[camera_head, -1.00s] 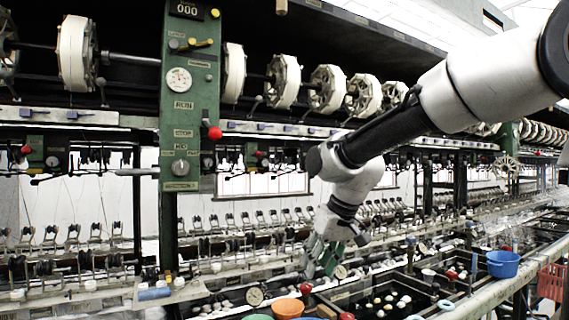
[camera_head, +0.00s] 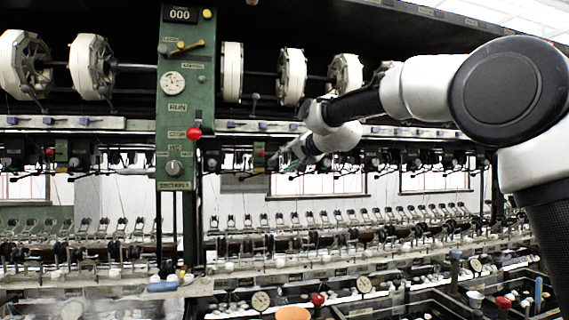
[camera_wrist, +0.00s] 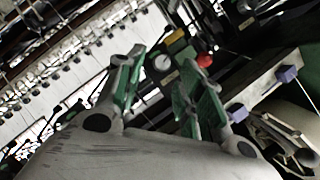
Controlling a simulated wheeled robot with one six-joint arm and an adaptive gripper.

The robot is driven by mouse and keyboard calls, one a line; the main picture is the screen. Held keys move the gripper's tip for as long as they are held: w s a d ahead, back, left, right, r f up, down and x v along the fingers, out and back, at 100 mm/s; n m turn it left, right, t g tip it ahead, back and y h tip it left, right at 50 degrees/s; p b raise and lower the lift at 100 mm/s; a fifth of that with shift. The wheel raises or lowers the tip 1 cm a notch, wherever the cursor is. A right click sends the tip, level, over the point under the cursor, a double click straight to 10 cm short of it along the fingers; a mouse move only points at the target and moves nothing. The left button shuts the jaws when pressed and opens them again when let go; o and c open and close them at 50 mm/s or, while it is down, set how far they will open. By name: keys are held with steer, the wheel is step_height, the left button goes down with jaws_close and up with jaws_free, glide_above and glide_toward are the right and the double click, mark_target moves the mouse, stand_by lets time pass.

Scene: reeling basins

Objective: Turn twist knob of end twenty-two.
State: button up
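My gripper (camera_head: 284,158) is raised in front of the row of small units under the rail, right of the green post. In the wrist view my gripper (camera_wrist: 162,68) has its two green-padded fingers apart with nothing between them. Beyond the fingertips is a small dark unit with a pale round knob (camera_wrist: 163,63), a red ball (camera_wrist: 205,60) and a yellow part (camera_wrist: 175,37). The knob appears in the gap between the fingertips, apart from them. In the head view a red ball (camera_head: 262,153) shows just left of my gripper. No end number is readable, so I cannot tell which is end twenty-two.
The green post (camera_head: 187,110) carries a gauge, a red ball and a dark knob. A rail with purple blocks (camera_wrist: 287,74) runs close to my gripper. White reels (camera_head: 292,77) hang above. Reeling basins and an orange bowl (camera_head: 292,313) lie below.

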mark_target(273, 163)
steer(key=shift+m, duration=0.5)
steer(key=x, duration=0.2)
steer(key=r+x, duration=0.1)
steer(key=x, duration=0.4)
steer(key=shift+w, duration=0.65)
steer(key=shift+a, duration=0.1)
steer(key=c, duration=0.7)
steer(key=shift+n+h, duration=0.3)
steer(key=shift+n, duration=0.2)
steer(key=shift+c, duration=0.2)
